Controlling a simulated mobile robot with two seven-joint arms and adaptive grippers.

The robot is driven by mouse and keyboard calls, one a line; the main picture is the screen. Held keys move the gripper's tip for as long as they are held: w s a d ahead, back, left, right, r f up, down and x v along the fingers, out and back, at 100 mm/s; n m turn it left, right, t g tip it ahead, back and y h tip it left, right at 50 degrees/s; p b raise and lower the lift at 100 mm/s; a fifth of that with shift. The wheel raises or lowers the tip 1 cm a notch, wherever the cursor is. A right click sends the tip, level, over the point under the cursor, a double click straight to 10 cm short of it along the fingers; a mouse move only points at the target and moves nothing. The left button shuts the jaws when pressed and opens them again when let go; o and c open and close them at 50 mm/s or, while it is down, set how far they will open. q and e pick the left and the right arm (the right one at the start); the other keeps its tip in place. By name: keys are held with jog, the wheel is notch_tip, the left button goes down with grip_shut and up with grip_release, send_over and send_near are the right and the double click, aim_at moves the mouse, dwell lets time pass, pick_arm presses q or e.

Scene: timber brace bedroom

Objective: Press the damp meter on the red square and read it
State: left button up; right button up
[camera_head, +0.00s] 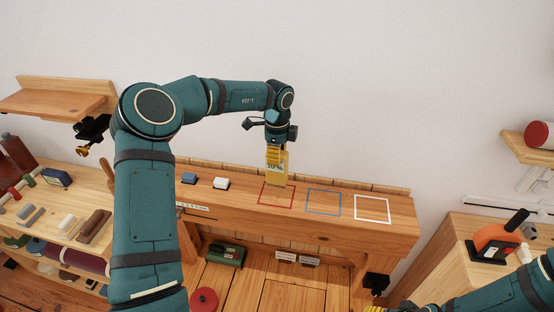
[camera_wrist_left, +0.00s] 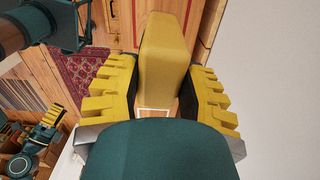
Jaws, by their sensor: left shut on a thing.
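The yellow damp meter (camera_head: 280,174) is upright in my left gripper (camera_head: 276,150), above the beam-like wooden bench. Its lower end overlaps the back part of the red square (camera_head: 263,199); I cannot tell whether it touches the wood.
A blue square (camera_head: 323,216) and a white square (camera_head: 372,221) lie to the right of the red one. An orange tool (camera_head: 496,241) is on the right-hand cabinet.

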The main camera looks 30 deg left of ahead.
aim_at(277, 168)
pick_arm(q)
jog(key=shift+r, duration=0.7)
dwell(0.6)
notch_tip(277, 168, up, 3)
jog(key=shift+f+n, duration=0.15)
jog(key=shift+n, duration=0.25)
notch_tip(277, 168, down, 9)
jog(key=shift+r, duration=0.2)
jog(key=shift+f, duration=0.45)
jog(key=o, duration=1.1)
jog(key=shift+f, duration=0.15)
